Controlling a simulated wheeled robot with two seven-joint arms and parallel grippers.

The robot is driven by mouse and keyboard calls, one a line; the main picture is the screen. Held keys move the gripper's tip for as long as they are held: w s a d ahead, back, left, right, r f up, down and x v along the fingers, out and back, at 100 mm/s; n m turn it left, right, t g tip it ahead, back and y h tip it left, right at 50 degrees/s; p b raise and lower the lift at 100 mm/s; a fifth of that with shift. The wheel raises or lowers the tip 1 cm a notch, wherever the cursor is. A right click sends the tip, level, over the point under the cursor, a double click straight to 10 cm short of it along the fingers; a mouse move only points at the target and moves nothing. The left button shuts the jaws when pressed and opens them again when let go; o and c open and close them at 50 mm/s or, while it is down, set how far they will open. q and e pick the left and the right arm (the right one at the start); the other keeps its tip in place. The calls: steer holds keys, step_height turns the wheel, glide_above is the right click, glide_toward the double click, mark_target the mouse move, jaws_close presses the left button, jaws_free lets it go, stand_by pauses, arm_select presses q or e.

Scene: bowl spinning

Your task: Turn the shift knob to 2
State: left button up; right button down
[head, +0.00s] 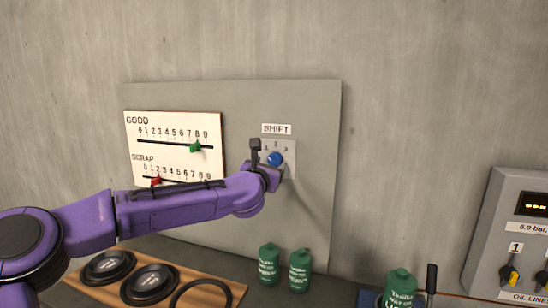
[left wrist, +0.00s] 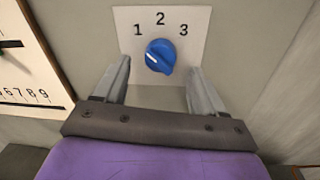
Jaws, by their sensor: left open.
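The shift knob (left wrist: 160,56) is a round blue dial on a pale plate (left wrist: 190,20) marked 1, 2 and 3. A small white mark shows on its left side, toward the 1 side and away from the 2 at the top. The knob also shows in the head view (head: 275,159) under the SHIFT label (head: 290,129). My left gripper (left wrist: 158,75) is open, with one finger on each side just below the knob and a gap to it on both sides. Its jaws are empty. My right gripper is not in view.
A white counter board (head: 215,125) with GOOD and SCRAP sliders is left of the knob, on the same grey panel (head: 320,110). Green bottles (head: 300,271) and a wooden board (head: 215,278) with dark round parts are below. A grey control box (head: 500,210) stands at right.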

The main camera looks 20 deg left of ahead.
mark_target(273, 162)
arm_select(q)
steer(key=w+p, duration=0.1)
steer(key=w, duration=0.2)
steer(key=shift+w, duration=0.3)
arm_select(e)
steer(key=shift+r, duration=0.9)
arm_select(q)
steer(key=c, duration=1)
